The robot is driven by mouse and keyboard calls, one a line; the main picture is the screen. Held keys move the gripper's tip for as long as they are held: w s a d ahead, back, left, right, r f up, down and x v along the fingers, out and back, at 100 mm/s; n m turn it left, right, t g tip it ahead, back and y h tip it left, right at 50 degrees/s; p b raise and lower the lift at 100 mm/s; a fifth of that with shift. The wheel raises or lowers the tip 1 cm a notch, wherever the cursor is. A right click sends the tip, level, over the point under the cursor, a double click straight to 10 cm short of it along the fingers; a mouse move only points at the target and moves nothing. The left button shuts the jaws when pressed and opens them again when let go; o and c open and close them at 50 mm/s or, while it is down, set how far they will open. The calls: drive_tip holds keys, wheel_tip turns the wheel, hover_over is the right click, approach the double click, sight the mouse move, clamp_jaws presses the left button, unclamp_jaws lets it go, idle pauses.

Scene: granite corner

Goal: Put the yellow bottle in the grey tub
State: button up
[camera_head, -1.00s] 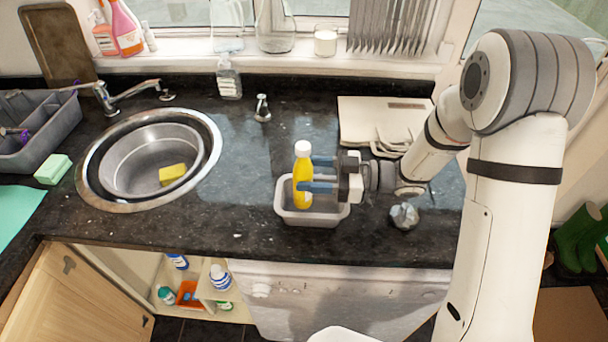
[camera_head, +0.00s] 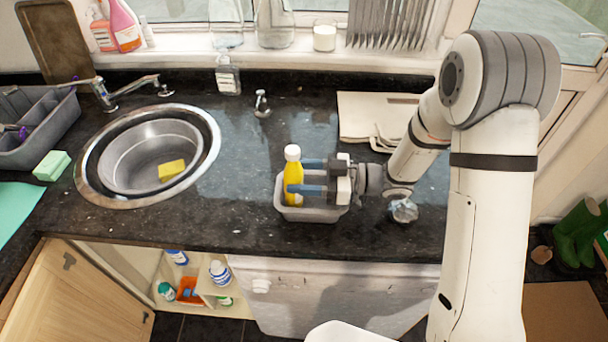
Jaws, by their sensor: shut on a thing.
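The yellow bottle (camera_head: 293,181) with a white cap is upright at the left end of the grey tub (camera_head: 312,215). The tub stands on the dark granite worktop. My gripper (camera_head: 306,176) comes in from the right and is shut on the bottle, its blue fingers around the bottle's body. The bottle's lower part is behind the tub's front wall or just above it; I cannot tell whether its base touches the tub's floor. The gripper's body hangs over the tub's right half and hides part of its inside.
A round sink (camera_head: 150,160) holding a yellow sponge (camera_head: 171,170) is to the left. Pale boards (camera_head: 375,115) lie behind my arm, and a crumpled grey item (camera_head: 404,210) lies right of the tub. The worktop between sink and tub is clear.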

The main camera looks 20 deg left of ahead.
drive_tip(key=o, duration=1.4)
drive_tip(key=shift+r, duration=0.1)
